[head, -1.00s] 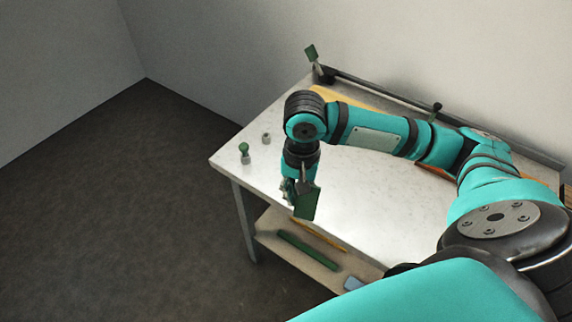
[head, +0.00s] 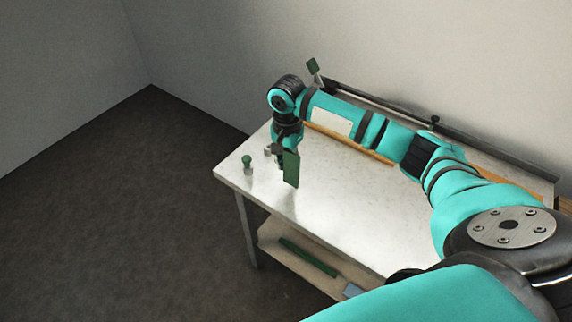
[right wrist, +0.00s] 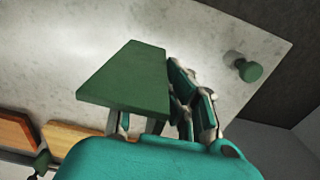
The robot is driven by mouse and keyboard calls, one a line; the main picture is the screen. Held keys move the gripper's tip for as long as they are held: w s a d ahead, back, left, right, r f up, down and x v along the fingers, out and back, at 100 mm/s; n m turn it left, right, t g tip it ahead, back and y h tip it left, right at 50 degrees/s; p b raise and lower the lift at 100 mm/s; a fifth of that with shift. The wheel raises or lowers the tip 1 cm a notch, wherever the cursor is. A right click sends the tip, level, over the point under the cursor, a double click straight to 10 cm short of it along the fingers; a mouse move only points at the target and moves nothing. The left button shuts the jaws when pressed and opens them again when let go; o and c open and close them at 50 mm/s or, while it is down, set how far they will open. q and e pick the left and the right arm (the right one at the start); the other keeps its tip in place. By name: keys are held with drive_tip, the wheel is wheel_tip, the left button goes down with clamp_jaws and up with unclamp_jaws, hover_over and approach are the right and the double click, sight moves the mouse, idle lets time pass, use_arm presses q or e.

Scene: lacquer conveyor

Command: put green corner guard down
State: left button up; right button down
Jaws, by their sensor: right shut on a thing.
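The green corner guard (head: 291,168) is a flat dark green piece hanging from my right gripper (head: 283,154) over the left part of the pale tabletop (head: 350,195). My right gripper is shut on it. In the right wrist view the guard (right wrist: 128,78) shows its broad green face, with the jointed fingers (right wrist: 180,100) beside and behind it. I cannot tell whether its lower end touches the table. My left gripper is not in view.
A green-topped peg (head: 247,162) stands near the table's left corner, with a small grey piece (head: 267,151) beside it. A dark rail (head: 385,100) runs along the back, with a green tab (head: 313,66) at its left end. The lower shelf holds a green strip (head: 308,257).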

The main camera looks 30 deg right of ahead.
sight(286, 167)
drive_tip(key=shift+w, duration=0.6)
wheel_tip(286, 167, down, 3)
drive_tip(key=shift+s+r+p, duration=0.15)
drive_tip(key=shift+p, duration=0.4)
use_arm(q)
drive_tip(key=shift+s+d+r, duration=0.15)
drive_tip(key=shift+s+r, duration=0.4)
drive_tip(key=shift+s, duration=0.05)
use_arm(e)
drive_tip(key=shift+f, duration=0.5)
drive_tip(key=c, duration=1.5)
unclamp_jaws()
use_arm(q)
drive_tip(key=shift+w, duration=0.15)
use_arm(e)
drive_tip(key=shift+d, duration=0.1)
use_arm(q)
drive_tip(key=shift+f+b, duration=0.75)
use_arm(e)
wheel_tip(286, 167, up, 12)
drive_tip(key=shift+r, duration=0.1)
